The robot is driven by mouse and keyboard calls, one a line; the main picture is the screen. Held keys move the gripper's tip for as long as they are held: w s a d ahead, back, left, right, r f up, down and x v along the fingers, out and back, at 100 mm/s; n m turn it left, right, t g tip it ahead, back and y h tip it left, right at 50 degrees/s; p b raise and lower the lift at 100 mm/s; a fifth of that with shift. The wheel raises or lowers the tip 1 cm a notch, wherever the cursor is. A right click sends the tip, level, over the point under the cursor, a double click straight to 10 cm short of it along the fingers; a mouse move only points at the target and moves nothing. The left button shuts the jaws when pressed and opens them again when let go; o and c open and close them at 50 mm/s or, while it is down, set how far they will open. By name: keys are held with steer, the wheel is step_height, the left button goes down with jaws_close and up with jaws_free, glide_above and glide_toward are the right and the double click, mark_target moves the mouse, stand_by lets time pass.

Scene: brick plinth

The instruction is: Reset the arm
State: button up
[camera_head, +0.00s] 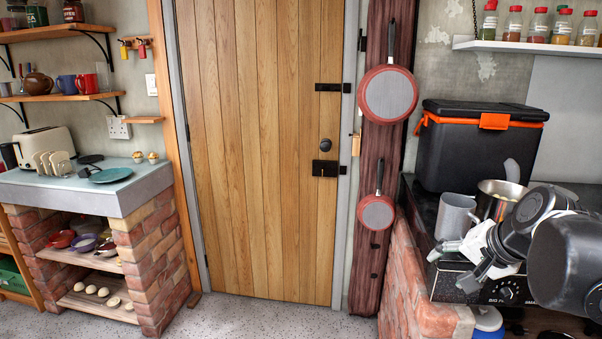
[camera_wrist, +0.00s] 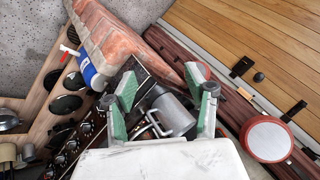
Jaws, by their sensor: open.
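My gripper (camera_head: 449,270) is at the right of the head view, in front of the black cooker with its front knobs. Its two fingers are spread apart. In the wrist view my gripper (camera_wrist: 163,84) shows green-padded fingers, open, with nothing held. A grey metal mug (camera_head: 456,213) stands on the cooker top, beyond my gripper in the head view. In the wrist view the mug (camera_wrist: 174,116) appears between the fingers, but no finger grips it. The dark arm links hide part of the cooker.
A steel pot (camera_head: 499,200) stands beside the mug. A black cool box (camera_head: 475,150) with orange trim sits behind. Two pans (camera_head: 388,94) hang on the wooden post. A brick plinth (camera_head: 150,262) with a toaster (camera_head: 43,146) stands left. Floor before the door (camera_head: 262,150) is clear.

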steer(key=s+a+f+n+h+p, duration=0.1)
steer(key=s+a+n+p, duration=0.2)
steer(key=s+a+n, duration=0.5)
steer(key=shift+s+a+f+h, duration=0.25)
steer(key=shift+s+a, duration=1)
steer(key=shift+s, duration=1.8)
